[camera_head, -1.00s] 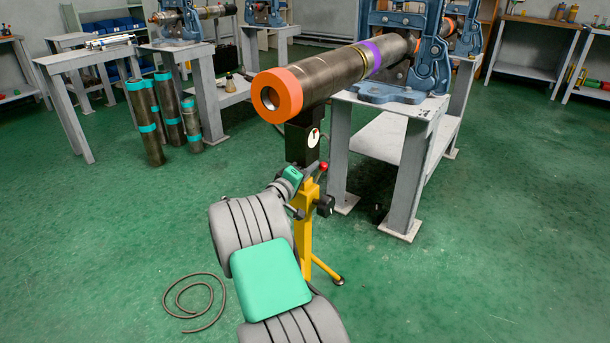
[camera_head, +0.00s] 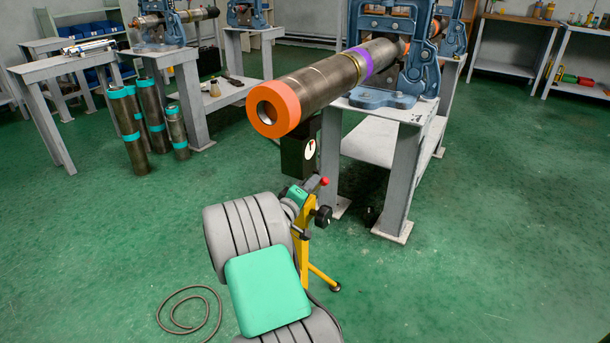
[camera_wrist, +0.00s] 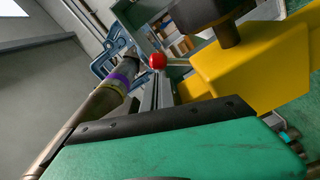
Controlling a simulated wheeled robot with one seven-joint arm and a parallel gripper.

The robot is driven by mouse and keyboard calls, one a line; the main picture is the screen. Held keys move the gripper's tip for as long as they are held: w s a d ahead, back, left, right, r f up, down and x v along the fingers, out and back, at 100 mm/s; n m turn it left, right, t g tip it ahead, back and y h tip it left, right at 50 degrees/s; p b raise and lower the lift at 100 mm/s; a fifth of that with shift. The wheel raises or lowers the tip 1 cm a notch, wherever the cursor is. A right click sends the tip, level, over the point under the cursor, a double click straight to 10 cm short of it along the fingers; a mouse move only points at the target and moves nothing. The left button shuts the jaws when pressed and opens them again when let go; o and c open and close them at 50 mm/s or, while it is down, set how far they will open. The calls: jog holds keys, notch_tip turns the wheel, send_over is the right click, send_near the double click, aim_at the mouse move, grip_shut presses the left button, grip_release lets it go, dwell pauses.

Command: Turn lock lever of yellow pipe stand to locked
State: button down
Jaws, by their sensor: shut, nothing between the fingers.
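The yellow pipe stand (camera_head: 303,235) stands under the free end of a long steel pipe (camera_head: 325,82) with an orange end. Its lock lever shows mainly as a red ball knob (camera_head: 324,181) below the black upper part of the stand. In the wrist view the red knob (camera_wrist: 157,61) is just beyond my fingers, beside the stand's yellow body (camera_wrist: 255,75). My gripper (camera_wrist: 158,90) is shut and empty, close to the knob; I cannot tell whether it touches. In the head view my wrist partly hides the lever's shaft.
A black knob (camera_head: 323,216) sticks out on the stand's right side. A grey table (camera_head: 397,180) with a blue pipe vise (camera_head: 388,85) stands behind. Pipes with teal bands (camera_head: 152,115) stand at left. A cable (camera_head: 188,312) lies on the open green floor.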

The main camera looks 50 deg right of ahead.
jog(key=shift+s+d+f+b, duration=0.2)
jog(key=shift+s+f, duration=0.55)
jog(key=shift+s, duration=0.25)
jog(key=shift+s+d+f+b, duration=0.2)
jog(key=shift+s+f, duration=0.55)
jog(key=shift+s, duration=0.25)
jog(key=shift+s+f, duration=0.1)
